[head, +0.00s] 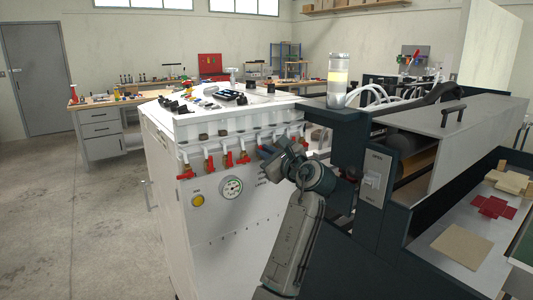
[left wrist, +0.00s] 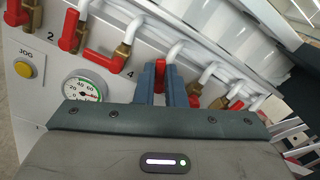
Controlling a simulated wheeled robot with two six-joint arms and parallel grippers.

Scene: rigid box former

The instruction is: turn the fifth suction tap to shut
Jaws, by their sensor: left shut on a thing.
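A row of brass suction taps with red handles runs along the upper front of the white machine cabinet (head: 205,230). In the left wrist view, the fourth tap's handle (left wrist: 103,63) lies crosswise above a printed 4, left of my gripper. My left gripper (head: 268,152) is at the tap to the right of it, the fifth. In the left wrist view its two blue-grey fingers (left wrist: 167,76) are shut on the fifth tap's red handle (left wrist: 168,80). My right gripper is in neither view.
More red taps (left wrist: 195,88) stand close on the right of the gripper. A pressure gauge (head: 231,188) and a yellow jog button (head: 197,201) sit below the taps. A dark post with a switch panel (head: 376,168) stands right of my arm. Floor at left is free.

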